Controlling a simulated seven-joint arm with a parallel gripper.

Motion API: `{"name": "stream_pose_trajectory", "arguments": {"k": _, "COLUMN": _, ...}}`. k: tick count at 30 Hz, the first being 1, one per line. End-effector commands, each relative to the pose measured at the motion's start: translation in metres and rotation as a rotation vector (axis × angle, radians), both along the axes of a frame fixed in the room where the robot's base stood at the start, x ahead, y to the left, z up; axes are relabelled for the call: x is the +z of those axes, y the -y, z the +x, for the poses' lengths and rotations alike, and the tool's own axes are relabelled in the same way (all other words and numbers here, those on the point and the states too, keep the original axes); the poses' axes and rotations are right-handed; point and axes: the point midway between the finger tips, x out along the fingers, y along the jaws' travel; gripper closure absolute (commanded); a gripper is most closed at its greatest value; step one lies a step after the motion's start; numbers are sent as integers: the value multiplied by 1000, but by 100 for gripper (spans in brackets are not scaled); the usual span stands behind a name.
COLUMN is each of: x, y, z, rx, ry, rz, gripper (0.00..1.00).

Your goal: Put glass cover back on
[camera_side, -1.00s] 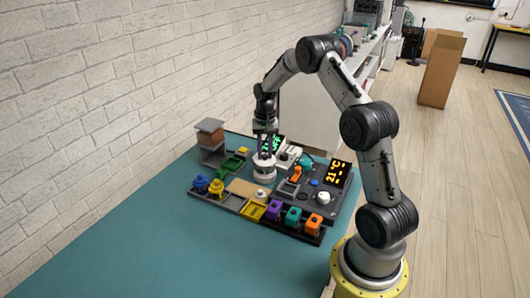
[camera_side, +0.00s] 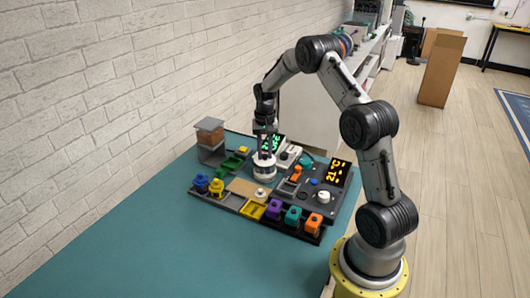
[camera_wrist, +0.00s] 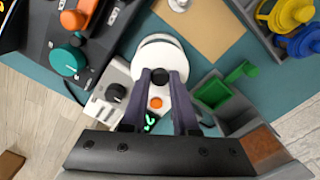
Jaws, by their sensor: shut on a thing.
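My gripper (camera_side: 264,155) points straight down over a round white device (camera_side: 264,174) near the middle of the board. In the wrist view its two fingers are closed around a small black knob (camera_wrist: 160,76) above the white round body (camera_wrist: 160,50) of the device. The knob looks like the handle of the glass cover. The clear glass itself is hard to make out, so I cannot tell whether its rim touches the device. An orange spot (camera_wrist: 155,103) shows on the device between the fingers.
Green (camera_side: 232,164), blue (camera_side: 201,183) and yellow (camera_side: 216,188) pieces lie to the left. A grey stand (camera_side: 210,153) is at the back left. The front of the teal table (camera_side: 170,240) is clear.

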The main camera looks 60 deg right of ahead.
Motion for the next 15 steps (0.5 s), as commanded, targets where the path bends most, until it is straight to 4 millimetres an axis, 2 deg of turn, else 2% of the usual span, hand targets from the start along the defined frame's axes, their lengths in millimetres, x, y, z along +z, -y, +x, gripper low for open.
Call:
{"name": "stream_pose_trajectory", "arguments": {"k": 9, "x": 0, "y": 0, "z": 0, "rx": 0, "ry": 1, "rz": -1, "gripper": 100}}
{"name": "stream_pose_trajectory", "arguments": {"k": 10, "x": 0, "y": 0, "z": 0, "rx": 0, "ry": 1, "rz": -1, "gripper": 67}}
{"name": "stream_pose_trajectory", "arguments": {"k": 15, "x": 0, "y": 0, "z": 0, "rx": 0, "ry": 1, "rz": -1, "gripper": 37}}
